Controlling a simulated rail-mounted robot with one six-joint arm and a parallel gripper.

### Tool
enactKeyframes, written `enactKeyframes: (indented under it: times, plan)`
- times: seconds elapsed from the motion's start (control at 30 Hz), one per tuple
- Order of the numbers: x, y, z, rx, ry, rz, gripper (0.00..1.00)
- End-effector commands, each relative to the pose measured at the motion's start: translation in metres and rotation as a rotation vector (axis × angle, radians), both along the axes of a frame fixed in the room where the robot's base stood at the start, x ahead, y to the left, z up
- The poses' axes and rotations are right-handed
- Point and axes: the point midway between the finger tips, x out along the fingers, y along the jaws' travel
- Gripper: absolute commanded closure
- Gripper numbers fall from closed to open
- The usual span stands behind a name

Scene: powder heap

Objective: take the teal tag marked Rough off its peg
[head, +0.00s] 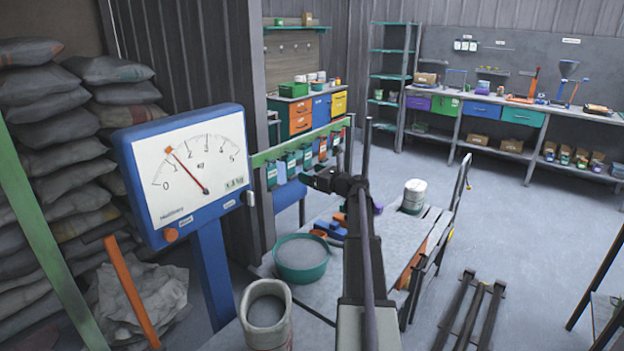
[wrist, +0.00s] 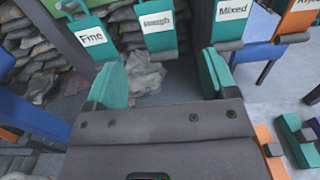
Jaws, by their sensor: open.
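The teal tag marked Rough (wrist: 158,37) hangs in the top middle of the wrist view, its white label partly blurred. My gripper (wrist: 160,66) is open and empty, with its two teal-padded fingers apart on either side below the tag's lower end. No contact with the tag shows. The teal Fine tag (wrist: 88,50) hangs to the left and the teal Mixed tag (wrist: 231,30) to the right. In the head view my gripper (head: 318,180) is close to the row of tags on the green rail (head: 285,147); I cannot tell which tag there is Rough.
An orange tag (wrist: 297,24) hangs right of Mixed.

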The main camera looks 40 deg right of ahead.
Motion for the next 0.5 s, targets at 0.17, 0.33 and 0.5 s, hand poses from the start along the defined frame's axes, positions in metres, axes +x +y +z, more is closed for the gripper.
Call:
enactKeyframes:
  times: [0.17,0.33,0.5]
  plan:
    - [0.012,0.003,0.000,-0.004,0.001,0.004,0.21]
    - [0.048,0.009,0.000,-0.006,0.002,0.006,0.21]
    - [0.084,0.017,0.000,-0.007,0.002,0.006,0.21]
